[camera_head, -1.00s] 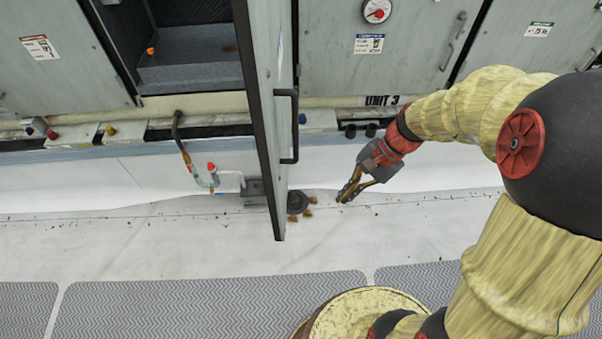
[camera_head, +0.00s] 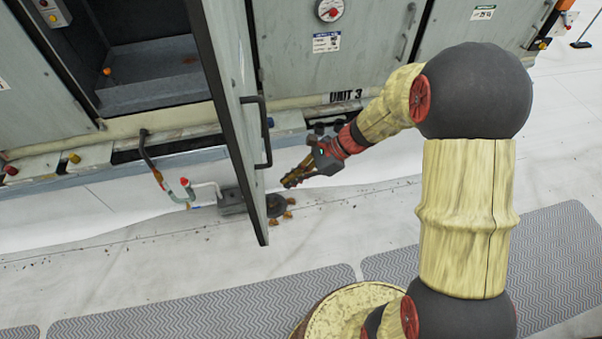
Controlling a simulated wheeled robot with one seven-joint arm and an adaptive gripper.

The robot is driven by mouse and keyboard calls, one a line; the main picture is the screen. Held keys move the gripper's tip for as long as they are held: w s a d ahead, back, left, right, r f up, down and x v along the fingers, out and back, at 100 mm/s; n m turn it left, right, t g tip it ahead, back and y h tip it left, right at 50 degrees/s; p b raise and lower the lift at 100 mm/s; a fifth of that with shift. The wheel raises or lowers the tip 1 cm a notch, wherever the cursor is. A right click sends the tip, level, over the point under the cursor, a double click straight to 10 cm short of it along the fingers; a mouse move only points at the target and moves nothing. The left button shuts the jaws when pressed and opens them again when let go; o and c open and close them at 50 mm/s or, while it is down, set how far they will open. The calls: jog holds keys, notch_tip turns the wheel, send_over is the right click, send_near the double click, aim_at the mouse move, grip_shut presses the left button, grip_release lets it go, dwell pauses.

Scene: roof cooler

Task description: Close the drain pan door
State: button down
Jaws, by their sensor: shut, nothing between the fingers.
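The drain pan door (camera_head: 236,120) is a tall grey panel with a dark edge, swung open and standing out from the cabinet. Its black bar handle (camera_head: 262,130) is on the side facing right. Behind it, the open compartment (camera_head: 155,75) shows a dark interior and a grey pan. My gripper (camera_head: 290,181) is shut and empty, to the right of the door's lower part and below the handle. It points left toward the door; a small gap shows between them in the picture. I cannot tell its exact depth relative to the door.
Closed cabinet panels (camera_head: 350,50) stand to the right. Grey walkway mats (camera_head: 210,305) cross the front. The white roof between is mostly clear.

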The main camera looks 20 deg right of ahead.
jog(key=a+f, duration=0.2)
jog(key=a, duration=0.4)
jog(key=shift+w, duration=0.35)
